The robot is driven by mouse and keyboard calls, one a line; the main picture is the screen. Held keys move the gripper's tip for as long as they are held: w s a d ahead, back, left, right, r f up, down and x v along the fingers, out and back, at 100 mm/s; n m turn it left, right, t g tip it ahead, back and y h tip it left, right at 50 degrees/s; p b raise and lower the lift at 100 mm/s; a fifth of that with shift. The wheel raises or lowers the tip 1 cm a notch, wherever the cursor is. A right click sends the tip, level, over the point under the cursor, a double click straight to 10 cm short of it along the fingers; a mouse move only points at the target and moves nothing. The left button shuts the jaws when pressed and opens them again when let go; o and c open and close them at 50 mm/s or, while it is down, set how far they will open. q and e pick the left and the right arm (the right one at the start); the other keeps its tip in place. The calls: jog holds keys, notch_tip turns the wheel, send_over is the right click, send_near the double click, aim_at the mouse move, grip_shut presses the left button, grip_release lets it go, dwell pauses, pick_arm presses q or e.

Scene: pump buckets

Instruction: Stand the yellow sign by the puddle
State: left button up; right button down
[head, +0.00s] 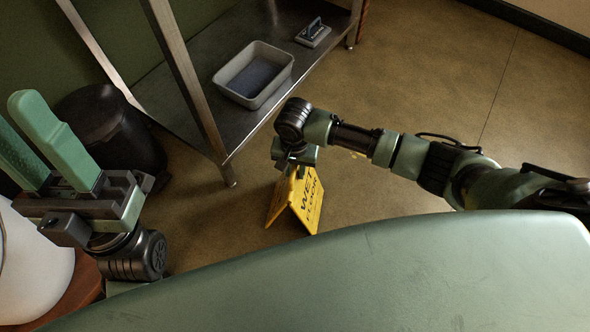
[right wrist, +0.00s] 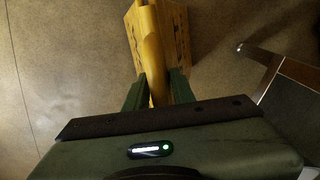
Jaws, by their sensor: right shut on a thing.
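The yellow sign (head: 306,203) with "WET FLOOR" lettering is an open A-frame, upright, below my right gripper (head: 298,168) in the head view. In the right wrist view, my right gripper's green fingers (right wrist: 158,88) are shut on the sign's top edge (right wrist: 153,60). I cannot tell whether its feet touch the floor. A faint pale patch on the floor at the left of the right wrist view may be the puddle (right wrist: 48,108); I cannot be sure. No clear puddle shows in the head view. My left gripper (head: 45,125) is raised at the left, open and empty.
A metal table's low shelf (head: 190,100) holds a grey tub (head: 252,75) and a small scrubbing tool (head: 313,32). Its near leg foot (head: 230,182) is just left of the sign. A dark bin (head: 110,135) stands further left. The floor beyond my right arm is clear.

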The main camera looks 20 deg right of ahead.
dwell(0.3)
jog(key=c, duration=1.2)
grip_release()
jog(key=shift+o, duration=0.2)
